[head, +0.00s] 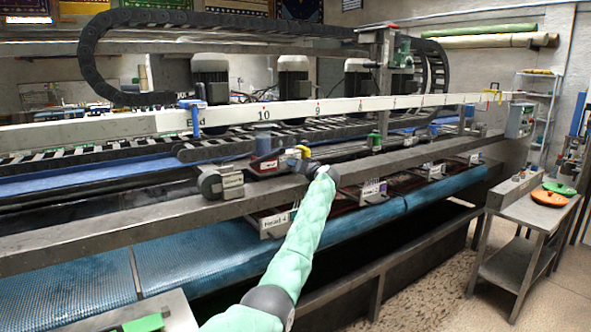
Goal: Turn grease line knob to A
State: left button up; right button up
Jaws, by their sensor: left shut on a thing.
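My left gripper (312,167), on the arm in a mint-green sleeve, reaches up to the grey beam of the rug scrubber. It is shut on a small part there, which looks like the grease line knob; my gripper hides most of it, and its setting and the letter A cannot be read. A small yellow part (302,151) shows just behind and left of my gripper. My right gripper is not in view.
A grey cylindrical unit (221,183) and a blue-topped fitting (264,142) stand left of my gripper along the beam. A blue roller (375,217) runs below. A metal side table (522,211) with orange and green discs stands at right.

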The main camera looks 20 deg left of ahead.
pick_arm(q)
jog(key=o, duration=1)
jog(key=shift+c, duration=0.2)
jog(key=shift+s+d+f, duration=0.15)
jog(key=shift+s+d, duration=0.15)
jog(key=shift+d, duration=0.2)
jog(key=b+v, duration=0.2)
jog(key=v, duration=0.3)
jog(key=shift+s+d, duration=0.25)
jog(key=shift+d, duration=0.05)
jog(key=shift+s+d, duration=0.25)
jog(key=shift+d, duration=0.1)
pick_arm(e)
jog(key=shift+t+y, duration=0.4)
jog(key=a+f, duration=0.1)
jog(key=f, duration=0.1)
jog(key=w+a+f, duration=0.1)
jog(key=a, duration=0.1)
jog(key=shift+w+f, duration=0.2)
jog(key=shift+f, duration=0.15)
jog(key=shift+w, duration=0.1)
